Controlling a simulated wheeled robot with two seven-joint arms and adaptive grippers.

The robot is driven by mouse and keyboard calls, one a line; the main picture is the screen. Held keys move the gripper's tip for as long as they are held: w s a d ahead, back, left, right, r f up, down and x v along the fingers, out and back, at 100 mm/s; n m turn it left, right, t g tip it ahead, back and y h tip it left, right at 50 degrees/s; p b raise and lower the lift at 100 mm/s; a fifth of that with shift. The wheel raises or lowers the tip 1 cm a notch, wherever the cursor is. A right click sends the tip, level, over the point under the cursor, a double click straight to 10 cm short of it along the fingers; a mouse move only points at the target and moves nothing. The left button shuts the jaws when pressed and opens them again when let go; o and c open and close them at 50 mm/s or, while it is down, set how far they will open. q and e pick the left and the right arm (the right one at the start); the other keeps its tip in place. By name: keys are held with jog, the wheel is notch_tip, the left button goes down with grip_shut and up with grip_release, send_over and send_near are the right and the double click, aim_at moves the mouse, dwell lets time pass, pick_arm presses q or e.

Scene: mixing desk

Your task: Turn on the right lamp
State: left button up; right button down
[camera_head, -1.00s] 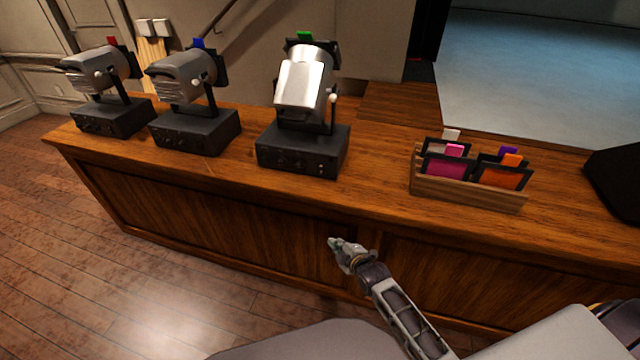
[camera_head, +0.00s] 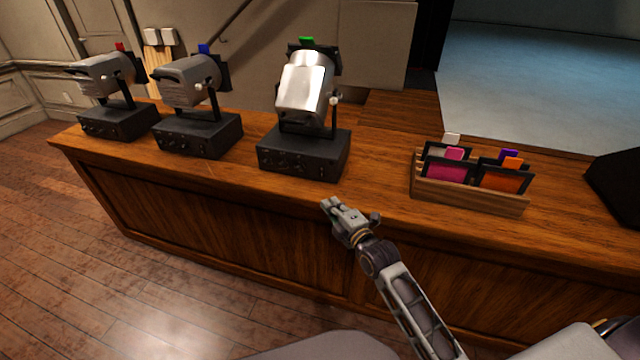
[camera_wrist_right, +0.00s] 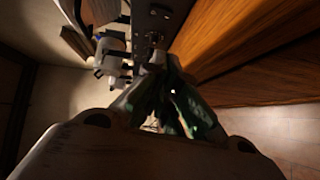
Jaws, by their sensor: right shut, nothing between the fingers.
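The right lamp (camera_head: 304,88) is a silver spotlight with a green tab on top, standing on a black control box (camera_head: 303,154) with small knobs on its front. The box front with knobs also shows in the right wrist view (camera_wrist_right: 154,32), beyond the fingertips. My right gripper (camera_head: 328,206) is shut and empty, in front of the desk's front edge and just below the right lamp's box. A gap shows between it and the box in the head view. Its fingers (camera_wrist_right: 172,105) show dark green in the wrist view. My left gripper is not in view.
Two similar lamps stand to the left, one with a blue tab (camera_head: 187,82) and one with a red tab (camera_head: 105,76). A wooden rack (camera_head: 467,195) of coloured filters stands right. The wooden desk top (camera_head: 375,180) is clear between lamp and rack.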

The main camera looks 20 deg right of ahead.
aim_at(322, 172)
jog(key=shift+w, duration=0.15)
jog(key=shift+b+x, duration=0.55)
jog(key=shift+x, duration=4.35)
jog(key=shift+w+d, duration=0.2)
jog(key=shift+w, duration=0.15)
jog(key=shift+w+d+f+b, duration=0.1)
jog(key=shift+w+d+b, duration=0.1)
jog(key=shift+w+d, duration=0.3)
jog(key=shift+w+d+f+b, duration=0.15)
jog(key=shift+w+d, duration=0.15)
jog(key=shift+w, duration=0.35)
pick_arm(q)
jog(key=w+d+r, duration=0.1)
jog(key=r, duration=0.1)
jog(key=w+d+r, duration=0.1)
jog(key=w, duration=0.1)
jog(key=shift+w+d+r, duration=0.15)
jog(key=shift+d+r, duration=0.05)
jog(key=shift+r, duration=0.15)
pick_arm(e)
jog(key=shift+w, duration=0.1)
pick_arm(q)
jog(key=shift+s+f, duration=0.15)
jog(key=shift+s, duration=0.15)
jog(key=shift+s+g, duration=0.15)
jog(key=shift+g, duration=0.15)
pick_arm(e)
jog(key=shift+d, duration=0.1)
